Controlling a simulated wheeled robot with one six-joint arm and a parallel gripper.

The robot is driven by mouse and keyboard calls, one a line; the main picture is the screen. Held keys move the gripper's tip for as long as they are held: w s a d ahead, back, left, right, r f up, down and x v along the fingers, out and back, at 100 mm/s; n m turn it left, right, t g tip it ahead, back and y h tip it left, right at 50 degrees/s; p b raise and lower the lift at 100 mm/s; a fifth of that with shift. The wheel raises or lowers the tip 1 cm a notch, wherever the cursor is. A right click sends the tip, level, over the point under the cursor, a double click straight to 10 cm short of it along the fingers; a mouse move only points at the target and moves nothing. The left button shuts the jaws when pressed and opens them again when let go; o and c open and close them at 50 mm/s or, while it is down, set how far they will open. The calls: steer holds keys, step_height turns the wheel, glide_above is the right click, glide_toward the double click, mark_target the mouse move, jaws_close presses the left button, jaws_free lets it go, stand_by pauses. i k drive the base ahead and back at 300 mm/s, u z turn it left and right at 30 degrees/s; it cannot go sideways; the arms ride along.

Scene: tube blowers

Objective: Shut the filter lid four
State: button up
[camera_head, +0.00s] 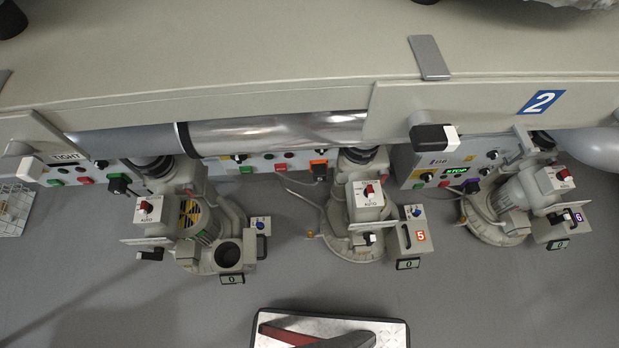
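Three grey blowers stand in a row on the floor. The left blower (200,225) carries a round dark filter opening (228,256), which is uncovered. Beside it on the right stands a narrow grey piece (250,245), which looks like its filter lid swung up on edge, with a blue knob (261,224) near it. I see no number on this lid. The middle blower's filter lid (405,238) lies shut and bears an orange 5. The right blower's lid (552,232) bears a purple 6 and looks shut. My gripper is not in view.
Panels with colored buttons (280,163) line the wall behind the blowers, under a beige housing (200,50) and a shiny tube (275,132). A white wire basket (12,212) sits at the left edge.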

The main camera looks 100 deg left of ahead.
mark_target(250, 258)
steer(key=i, duration=1.2)
steer(key=u, duration=4.8)
